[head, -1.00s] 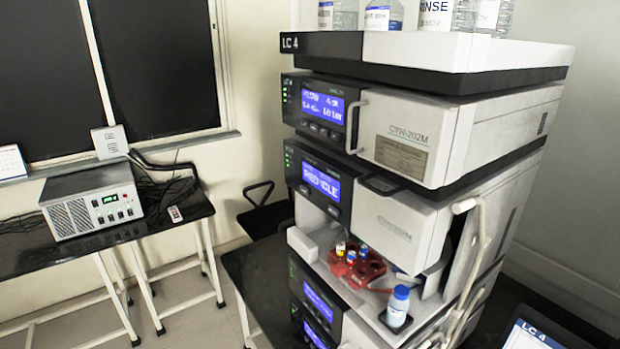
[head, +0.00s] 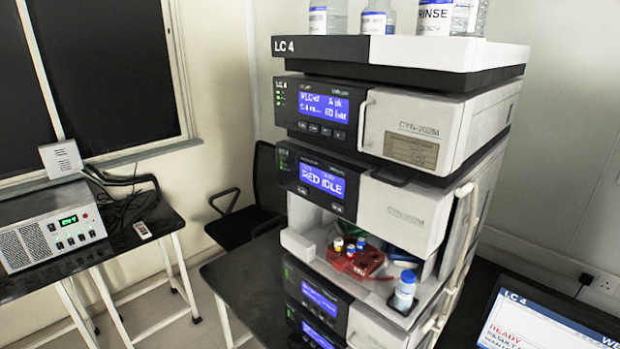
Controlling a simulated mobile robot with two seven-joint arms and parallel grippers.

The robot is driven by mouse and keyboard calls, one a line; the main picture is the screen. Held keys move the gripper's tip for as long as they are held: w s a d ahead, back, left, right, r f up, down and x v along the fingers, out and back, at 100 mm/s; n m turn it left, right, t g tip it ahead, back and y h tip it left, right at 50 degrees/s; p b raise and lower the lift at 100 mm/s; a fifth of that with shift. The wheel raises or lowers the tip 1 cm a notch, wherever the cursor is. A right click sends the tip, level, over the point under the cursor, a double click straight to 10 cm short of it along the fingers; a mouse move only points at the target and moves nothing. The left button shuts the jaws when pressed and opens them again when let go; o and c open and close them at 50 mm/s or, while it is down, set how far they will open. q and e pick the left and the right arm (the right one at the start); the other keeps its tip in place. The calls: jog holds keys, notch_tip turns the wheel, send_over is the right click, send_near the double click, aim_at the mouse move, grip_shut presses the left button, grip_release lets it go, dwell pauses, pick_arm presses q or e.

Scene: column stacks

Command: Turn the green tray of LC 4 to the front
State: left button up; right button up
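The LC 4 stack (head: 400,130) stands right of centre in the head view, with its label on the top unit. In the open bay of its middle unit a red tray (head: 362,262) faces the front, carrying several small vials (head: 350,250) with coloured caps. The display above the bay (head: 322,180) reads RED IDLE. Neither of my grippers is in view.
A blue-capped white bottle (head: 404,290) stands at the bay's front right. Bottles (head: 378,18) stand on top of the stack. A monitor (head: 535,325) is at lower right. A grey box (head: 45,232) sits on a black bench at left, with a chair (head: 250,200) behind.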

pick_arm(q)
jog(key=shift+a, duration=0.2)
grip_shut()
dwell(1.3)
